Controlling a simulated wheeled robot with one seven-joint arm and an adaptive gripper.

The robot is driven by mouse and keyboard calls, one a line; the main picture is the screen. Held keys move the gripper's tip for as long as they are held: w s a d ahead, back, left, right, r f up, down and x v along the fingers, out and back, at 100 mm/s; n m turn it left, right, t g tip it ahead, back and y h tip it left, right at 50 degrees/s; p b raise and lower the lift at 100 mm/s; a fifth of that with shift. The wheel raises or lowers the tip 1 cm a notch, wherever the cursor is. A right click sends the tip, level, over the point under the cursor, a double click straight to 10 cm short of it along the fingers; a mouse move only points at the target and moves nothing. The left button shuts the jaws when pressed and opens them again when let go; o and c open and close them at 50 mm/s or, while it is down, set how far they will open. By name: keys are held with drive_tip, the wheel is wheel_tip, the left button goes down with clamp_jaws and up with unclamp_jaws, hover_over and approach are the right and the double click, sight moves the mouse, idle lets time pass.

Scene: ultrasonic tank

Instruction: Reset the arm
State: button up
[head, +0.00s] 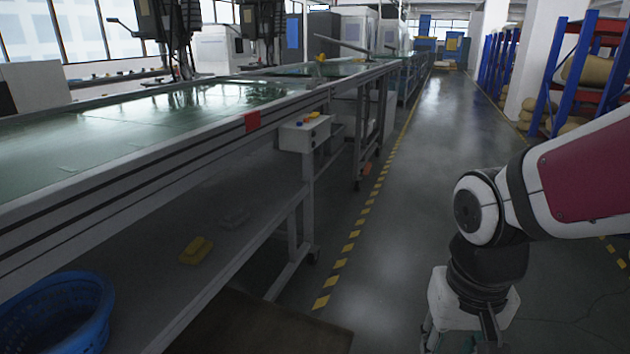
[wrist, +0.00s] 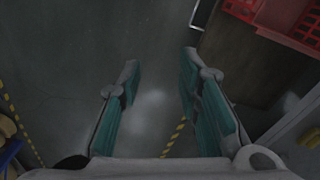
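My arm (head: 585,180) comes in from the right edge of the head view and bends down at the elbow. My gripper (wrist: 160,62) points down over the grey floor. In the wrist view its two teal-padded fingers are spread apart with only bare floor showing between them. In the head view the gripper's lower part is cut off by the bottom edge. It is over the aisle, apart from the long workbench on the left.
The long bench (head: 150,160) with a green top runs along the left. A button box (head: 304,133) hangs on its side. A blue basket (head: 60,315) and yellow piece (head: 196,250) lie lower. Red crate (wrist: 290,20) sits upper right. The aisle (head: 420,190) is clear.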

drive_tip(key=s+r+n, duration=0.1)
drive_tip(key=s+r, duration=0.3)
drive_tip(key=s, duration=0.4)
drive_tip(key=s+r, duration=0.4)
drive_tip(key=s, duration=0.3)
wheel_tip(320, 180, up, 30)
drive_tip(key=d+t+p, duration=0.1)
drive_tip(key=t+p, duration=0.2)
drive_tip(key=p, duration=2.5)
drive_tip(key=shift+d+t, duration=0.15)
drive_tip(key=shift+t, duration=0.15)
